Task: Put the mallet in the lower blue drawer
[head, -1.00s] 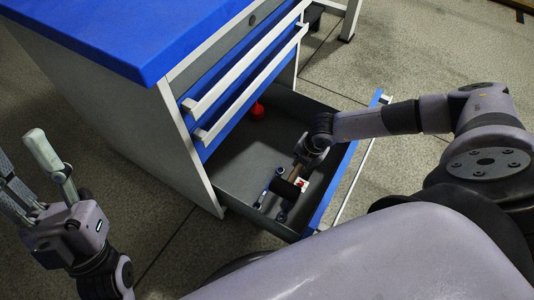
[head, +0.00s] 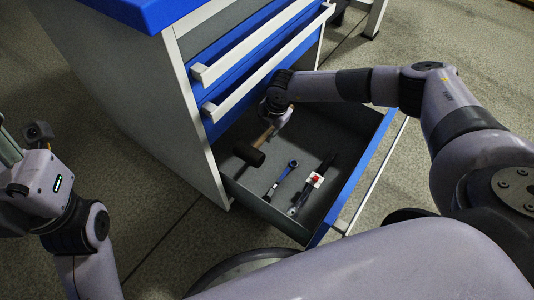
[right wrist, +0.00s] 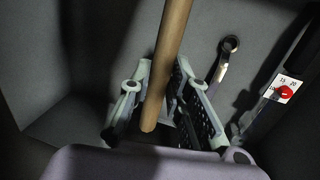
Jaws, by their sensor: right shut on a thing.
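The mallet has a dark head (head: 249,154) and a wooden handle (head: 266,136). My right gripper (head: 272,121) is shut on the handle, and its fingers flank the handle (right wrist: 170,50) in the right wrist view. The mallet is inside or just over the pulled-out lower blue drawer (head: 352,190), near its left wall. I cannot tell whether the head touches the drawer floor. The mallet's head is out of the right wrist view. My left gripper (head: 8,148) is cut off at the left edge, away from the drawer.
A wrench (head: 283,178) lies on the drawer floor, also seen in the right wrist view. Beside it lies a dark tool (head: 325,168) with a white and red tag (head: 315,180). The drawers above, with white handles (head: 262,78), are shut. The drawer's right side has some bare floor.

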